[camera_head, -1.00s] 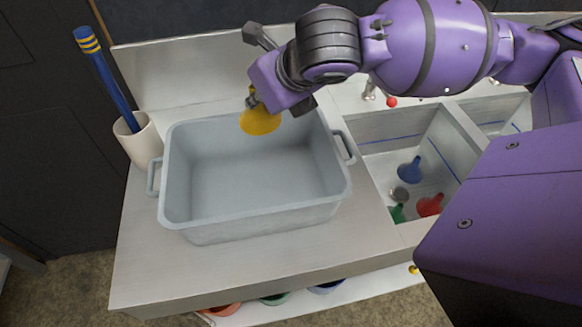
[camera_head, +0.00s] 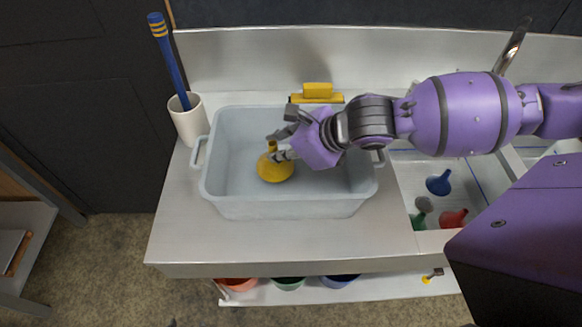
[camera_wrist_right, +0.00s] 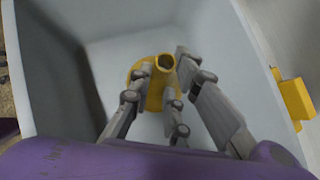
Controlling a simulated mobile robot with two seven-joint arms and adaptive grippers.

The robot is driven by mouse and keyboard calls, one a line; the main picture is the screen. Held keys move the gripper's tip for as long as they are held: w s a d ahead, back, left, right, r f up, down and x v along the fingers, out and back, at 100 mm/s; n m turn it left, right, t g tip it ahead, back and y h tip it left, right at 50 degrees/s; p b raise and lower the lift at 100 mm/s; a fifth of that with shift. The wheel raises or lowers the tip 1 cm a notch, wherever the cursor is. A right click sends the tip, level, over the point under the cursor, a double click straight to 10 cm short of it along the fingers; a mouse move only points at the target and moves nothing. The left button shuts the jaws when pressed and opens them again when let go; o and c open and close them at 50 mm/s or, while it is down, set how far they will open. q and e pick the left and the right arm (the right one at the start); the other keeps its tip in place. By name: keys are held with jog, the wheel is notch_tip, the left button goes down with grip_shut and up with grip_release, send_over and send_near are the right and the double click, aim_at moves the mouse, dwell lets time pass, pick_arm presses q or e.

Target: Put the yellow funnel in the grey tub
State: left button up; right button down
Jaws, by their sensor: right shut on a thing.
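The yellow funnel (camera_head: 274,172) is inside the grey tub (camera_head: 285,208), left of its middle, with its spout up and its wide mouth down. My right gripper (camera_head: 282,148) reaches into the tub from the right and is shut on the funnel's spout. In the right wrist view the fingers (camera_wrist_right: 160,80) stand on either side of the funnel (camera_wrist_right: 154,98), low between the tub's walls. I cannot tell whether the funnel's rim touches the tub floor. My left gripper is not in view.
A white cup (camera_head: 190,122) with a blue brush handle (camera_head: 170,65) stands left of the tub. A yellow-topped tool (camera_head: 317,91) is behind it. The sink on the right holds a blue funnel (camera_head: 438,185), a red funnel (camera_head: 453,219) and a green one (camera_head: 418,222). The counter before the tub is clear.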

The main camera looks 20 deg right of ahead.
aim_at(282, 163)
jog(key=shift+f, duration=0.65)
notch_tip(282, 163, down, 3)
jog(key=shift+r, duration=0.1)
jog(key=c, duration=1.6)
grip_release()
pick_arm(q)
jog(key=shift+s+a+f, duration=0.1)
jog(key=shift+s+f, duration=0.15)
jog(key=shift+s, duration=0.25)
